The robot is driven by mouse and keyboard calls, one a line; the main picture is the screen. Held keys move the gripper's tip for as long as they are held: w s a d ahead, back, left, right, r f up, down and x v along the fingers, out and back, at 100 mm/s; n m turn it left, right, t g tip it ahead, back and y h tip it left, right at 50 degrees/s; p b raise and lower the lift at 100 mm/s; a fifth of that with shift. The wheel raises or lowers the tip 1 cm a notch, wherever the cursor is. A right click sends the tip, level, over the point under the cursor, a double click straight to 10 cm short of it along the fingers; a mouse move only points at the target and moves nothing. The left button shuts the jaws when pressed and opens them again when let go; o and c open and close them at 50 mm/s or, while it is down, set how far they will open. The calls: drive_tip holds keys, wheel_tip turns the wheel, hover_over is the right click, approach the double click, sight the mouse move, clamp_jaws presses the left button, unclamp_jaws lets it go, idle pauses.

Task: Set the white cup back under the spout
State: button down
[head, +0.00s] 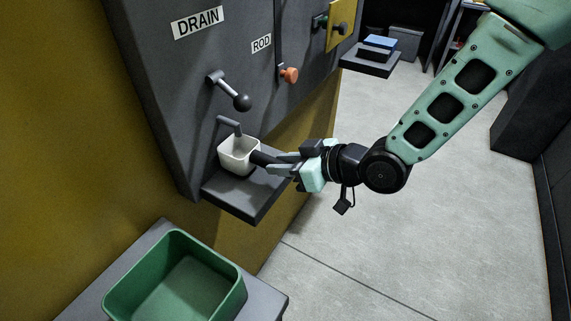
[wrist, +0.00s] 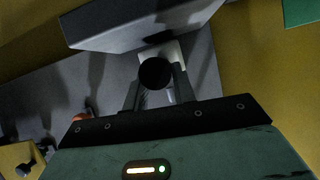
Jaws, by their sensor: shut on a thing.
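The white cup (head: 238,168) is square and upright, with a dark handle (head: 262,158) pointing toward my arm. In the head view it is at the grey spout (head: 229,126), whose tip overlaps the cup's back rim. The cup is over the small grey ledge (head: 255,208); I cannot tell whether it touches the ledge. My gripper (head: 275,161) is shut on the handle. The wrist view shows the handle's round black end (wrist: 155,73) between my fingers, with part of the white cup (wrist: 178,52) behind it.
A drain lever with a black ball knob (head: 242,102) sticks out above the spout, with an orange knob (head: 290,75) to its right. A green bin (head: 232,300) stands on a grey stand at lower left. The floor at right is open.

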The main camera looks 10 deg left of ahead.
drive_tip(key=shift+d+f, duration=0.15)
drive_tip(key=shift+f, duration=0.6)
drive_tip(key=c, duration=1.1)
unclamp_jaws()
drive_tip(key=shift+f, duration=0.1)
drive_tip(key=shift+c, duration=0.2)
drive_tip(key=b+v, duration=0.1)
drive_tip(key=v, duration=1.1)
drive_tip(key=shift+s, duration=0.1)
